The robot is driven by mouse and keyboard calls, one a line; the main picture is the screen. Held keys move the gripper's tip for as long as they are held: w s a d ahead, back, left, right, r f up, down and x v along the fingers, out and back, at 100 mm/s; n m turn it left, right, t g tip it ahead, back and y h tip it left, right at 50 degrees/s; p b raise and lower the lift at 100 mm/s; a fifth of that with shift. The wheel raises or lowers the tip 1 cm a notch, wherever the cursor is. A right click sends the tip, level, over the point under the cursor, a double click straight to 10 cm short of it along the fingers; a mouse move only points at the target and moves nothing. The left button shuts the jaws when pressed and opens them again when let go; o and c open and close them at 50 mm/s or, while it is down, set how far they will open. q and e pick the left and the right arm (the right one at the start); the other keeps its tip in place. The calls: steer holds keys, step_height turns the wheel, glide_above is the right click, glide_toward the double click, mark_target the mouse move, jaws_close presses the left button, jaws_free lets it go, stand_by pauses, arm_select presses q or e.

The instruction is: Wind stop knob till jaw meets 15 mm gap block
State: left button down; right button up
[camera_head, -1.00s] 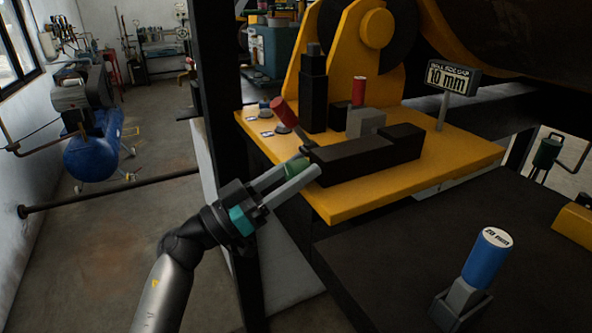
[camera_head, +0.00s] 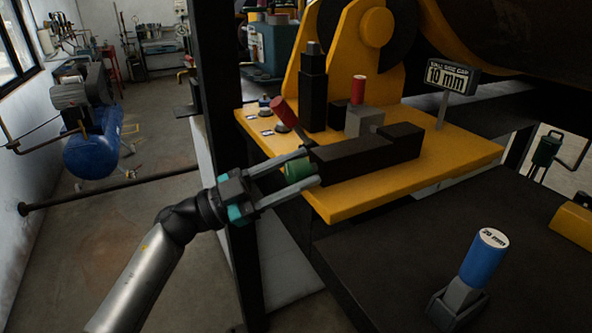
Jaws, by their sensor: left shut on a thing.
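The green stop knob (camera_head: 294,170) is at the near left end of a long black block (camera_head: 360,160) on the yellow plate. My left gripper (camera_head: 313,166) is shut on the knob, one finger above and one below it. A grey block (camera_head: 363,121) stands behind the black block, with a red cylinder (camera_head: 358,90) upright at it. I cannot tell whether this is the 15 mm gap block, nor whether the jaw touches it. A sign (camera_head: 452,76) reads "10 mm". My right gripper is not in view.
A blue-handled piece marked "20 mm" (camera_head: 484,260) stands in a dark holder on the dark table (camera_head: 390,270). A red-handled lever (camera_head: 284,112) tilts at the yellow plate's (camera_head: 450,160) left side. A dark post (camera_head: 222,130) stands behind my left arm.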

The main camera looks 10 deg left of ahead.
arm_select(q)
steer(key=shift+m, duration=0.3)
steer(key=shift+f, duration=0.1)
steer(key=shift+c, duration=1.5)
jaws_free()
steer(key=b+v, duration=0.2)
steer(key=v, duration=1.3)
steer(key=shift+a+b, duration=0.15)
steer(key=shift+b, duration=0.25)
